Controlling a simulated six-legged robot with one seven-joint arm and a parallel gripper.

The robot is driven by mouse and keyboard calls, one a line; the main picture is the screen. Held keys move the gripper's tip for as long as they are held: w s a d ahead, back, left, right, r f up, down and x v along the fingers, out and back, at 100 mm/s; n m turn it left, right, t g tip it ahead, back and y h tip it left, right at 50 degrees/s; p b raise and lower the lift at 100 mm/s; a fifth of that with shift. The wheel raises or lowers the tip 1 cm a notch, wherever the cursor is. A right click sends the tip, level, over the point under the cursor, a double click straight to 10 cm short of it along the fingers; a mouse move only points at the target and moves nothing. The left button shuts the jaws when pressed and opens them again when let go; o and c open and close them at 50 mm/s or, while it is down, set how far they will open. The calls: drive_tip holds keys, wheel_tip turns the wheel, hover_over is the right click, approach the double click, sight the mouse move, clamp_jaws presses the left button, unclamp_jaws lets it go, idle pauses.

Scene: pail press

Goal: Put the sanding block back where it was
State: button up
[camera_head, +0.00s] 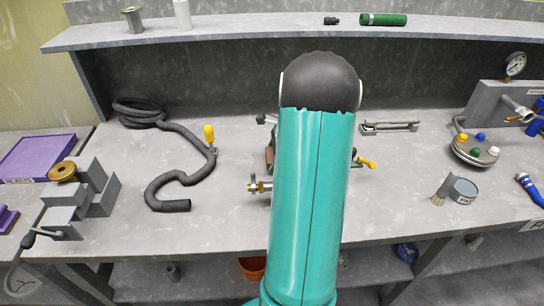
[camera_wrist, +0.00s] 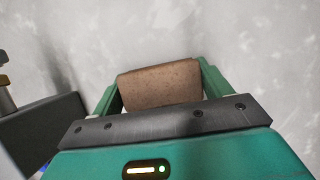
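The sanding block (camera_wrist: 160,85), a brown, slightly rounded block, sits between the two green fingers of my gripper (camera_wrist: 160,76) in the wrist view. The fingers are against its two ends, so the gripper looks shut on it. Behind the block is plain grey bench surface; the gap below it cannot be judged. No mark for the block's earlier place is plain to see.
The grey bench (camera_head: 230,220) holds a black hose (camera_head: 185,170) and stepped grey blocks (camera_head: 90,190) at left. A purple case (camera_head: 38,157) is further left. A tin (camera_head: 463,191), brush (camera_head: 443,190) and round knobbed device (camera_head: 475,152) stand right. A shelf (camera_head: 240,32) runs behind.

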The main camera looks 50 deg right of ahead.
drive_tip(key=o, duration=0.4)
drive_tip(key=shift+c, duration=0.2)
drive_tip(key=shift+r, duration=0.15)
drive_tip(key=v, duration=1.2)
drive_tip(key=w+a+r+n+h, duration=0.1)
drive_tip(key=w+a+r+n, duration=0.15)
drive_tip(key=a+n, duration=0.45)
drive_tip(key=w+a+r+n, duration=0.1)
drive_tip(key=a+r+n, duration=0.15)
drive_tip(key=a, duration=0.85)
drive_tip(key=w+a+r+n+h, duration=0.1)
drive_tip(key=a+r+n, duration=0.3)
drive_tip(key=a, duration=0.5)
drive_tip(key=s+a+n+t, duration=0.1)
drive_tip(key=s+a+n, duration=0.3)
drive_tip(key=a+n, duration=0.3)
drive_tip(key=s+a+n+t+h, duration=0.1)
drive_tip(key=s+a+n, duration=0.3)
drive_tip(key=a+n, duration=0.3)
drive_tip(key=a, duration=0.3)
drive_tip(key=shift+s+a+f, duration=0.2)
drive_tip(key=shift+s+f, duration=0.15)
drive_tip(key=shift+s, duration=0.05)
